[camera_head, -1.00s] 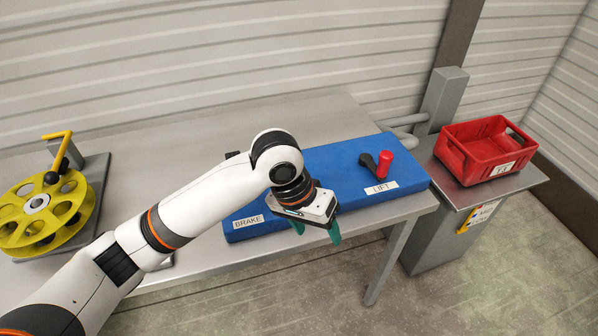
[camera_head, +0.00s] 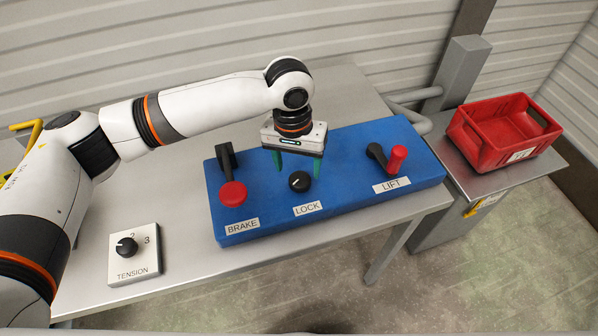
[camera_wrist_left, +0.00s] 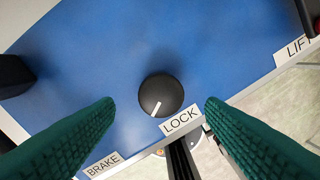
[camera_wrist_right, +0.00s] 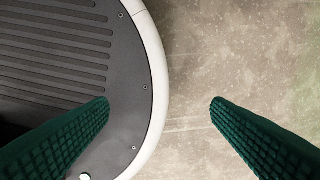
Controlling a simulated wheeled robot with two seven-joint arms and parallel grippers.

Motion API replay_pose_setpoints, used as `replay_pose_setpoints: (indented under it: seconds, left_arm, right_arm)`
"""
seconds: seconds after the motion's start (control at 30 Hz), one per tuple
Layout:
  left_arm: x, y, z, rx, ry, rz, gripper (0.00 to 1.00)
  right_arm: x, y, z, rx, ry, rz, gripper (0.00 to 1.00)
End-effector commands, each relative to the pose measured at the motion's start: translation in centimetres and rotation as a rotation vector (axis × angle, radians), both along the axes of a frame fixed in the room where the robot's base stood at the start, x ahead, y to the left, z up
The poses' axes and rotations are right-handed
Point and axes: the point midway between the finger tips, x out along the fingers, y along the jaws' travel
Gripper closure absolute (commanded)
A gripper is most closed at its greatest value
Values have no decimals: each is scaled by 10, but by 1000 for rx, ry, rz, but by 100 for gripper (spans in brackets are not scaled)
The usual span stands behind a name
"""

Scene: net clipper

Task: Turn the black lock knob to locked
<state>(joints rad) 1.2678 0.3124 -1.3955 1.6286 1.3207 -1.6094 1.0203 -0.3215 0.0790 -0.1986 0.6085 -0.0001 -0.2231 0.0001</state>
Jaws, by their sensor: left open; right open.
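The black lock knob (camera_head: 299,181) sits on the blue panel (camera_head: 345,155), above the LOCK label (camera_head: 308,208). In the left wrist view the knob (camera_wrist_left: 161,95) is round, with a white pointer line aimed toward the lower left of the picture. My left gripper (camera_head: 297,172) is open, with green fingers pointing down over the panel just behind the knob. In the left wrist view the knob lies between and beyond the two fingertips, with no contact seen. My right gripper (camera_wrist_right: 160,102) is open and empty over the floor and my base.
The red-knobbed BRAKE lever (camera_head: 232,193) is left of the lock knob, and the LIFT lever (camera_head: 396,158) is right. A TENSION dial (camera_head: 127,247) lies on the table at front left. A red crate (camera_head: 505,140) stands at the right.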

Motion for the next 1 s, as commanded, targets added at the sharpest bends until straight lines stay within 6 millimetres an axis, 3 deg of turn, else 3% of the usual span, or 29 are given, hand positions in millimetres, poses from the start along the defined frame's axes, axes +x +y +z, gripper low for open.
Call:
replay_pose_setpoints:
  seconds: [0.23, 0.63, 0.9, 1.0]
  left_arm:
    - [-1, -3, -34, 0, 0, -1, 36]
    - [-1, -3, -43, -1, -1, -2, 36]
    - [-1, -3, -43, -1, -1, -2, 78]
    - [-1, -3, -42, -1, -1, -3, 80]
  right_arm:
    - [35, 3, 4, 6, -54, 1, 27]
    - [22, 2, 3, 4, -35, 2, 27]
    - [20, 2, 3, 3, -30, 2, 27]
    - [20, 2, 3, 3, -30, 2, 27]
